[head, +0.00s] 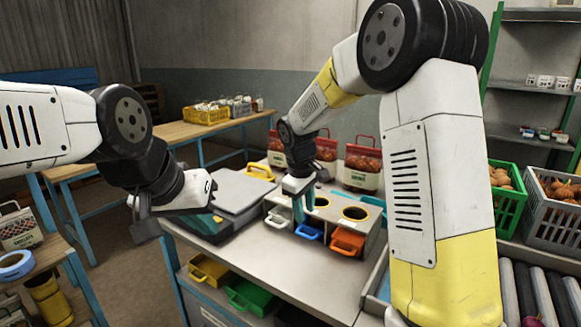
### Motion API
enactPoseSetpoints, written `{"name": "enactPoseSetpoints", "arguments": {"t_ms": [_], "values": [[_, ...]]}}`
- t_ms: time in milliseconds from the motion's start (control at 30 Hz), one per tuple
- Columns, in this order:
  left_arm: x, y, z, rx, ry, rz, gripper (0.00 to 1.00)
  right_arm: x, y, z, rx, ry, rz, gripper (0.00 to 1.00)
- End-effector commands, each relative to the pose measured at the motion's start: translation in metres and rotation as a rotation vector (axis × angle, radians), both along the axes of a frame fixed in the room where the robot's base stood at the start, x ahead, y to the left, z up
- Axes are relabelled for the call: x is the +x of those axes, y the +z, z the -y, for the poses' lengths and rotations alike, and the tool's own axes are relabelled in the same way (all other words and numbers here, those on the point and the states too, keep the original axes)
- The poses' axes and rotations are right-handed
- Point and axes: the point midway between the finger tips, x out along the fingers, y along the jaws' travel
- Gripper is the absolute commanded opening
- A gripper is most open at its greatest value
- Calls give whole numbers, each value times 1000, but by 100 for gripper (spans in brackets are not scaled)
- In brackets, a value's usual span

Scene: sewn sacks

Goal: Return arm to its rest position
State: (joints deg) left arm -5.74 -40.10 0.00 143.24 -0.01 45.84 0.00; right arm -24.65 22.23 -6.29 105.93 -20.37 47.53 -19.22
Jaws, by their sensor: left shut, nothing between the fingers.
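My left arm comes in from the left, and my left gripper (143,220) hangs left of the scale on the worktable. Its dark fingers are shut with nothing seen between them. My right arm reaches in from the upper right and bends down. My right gripper (298,203) points down at the left part of a grey holder (374,232) with round openings. Colored scoops with white, blue and orange (347,243) handles stand at the holder's front. Whether the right fingers are open, or touch anything, is not clear.
The worktable (290,275) is clear in front. A flat scale (223,196) stands at its left. Red-topped sacks (363,165) stand at its back. Yellow and green scoops (249,297) lie on a lower shelf. Produce crates (553,213) and rollers (540,295) are at right.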

Motion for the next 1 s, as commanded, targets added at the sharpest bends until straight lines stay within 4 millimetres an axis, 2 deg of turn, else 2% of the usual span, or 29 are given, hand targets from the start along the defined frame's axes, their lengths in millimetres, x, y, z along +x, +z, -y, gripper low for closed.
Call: {"name": "enactPoseSetpoints", "arguments": {"t_ms": [33,200,400,500,700,800,1000], "values": [[0,0,0,0,0,0,0,-9,17,10,30,-37,18,35],[0,0,0,0,0,0,0,-54,63,41,149,-194,70,35],[0,0,0,0,0,0,0,-113,103,69,284,-370,131,35],[0,0,0,0,0,0,0,-145,116,80,349,-454,163,35],[0,0,0,0,0,0,0,-205,129,94,471,-608,228,35],[0,0,0,0,0,0,0,-228,129,97,516,-667,253,35],[0,0,0,0,0,0,0,-250,127,98,565,-730,281,35]]}}
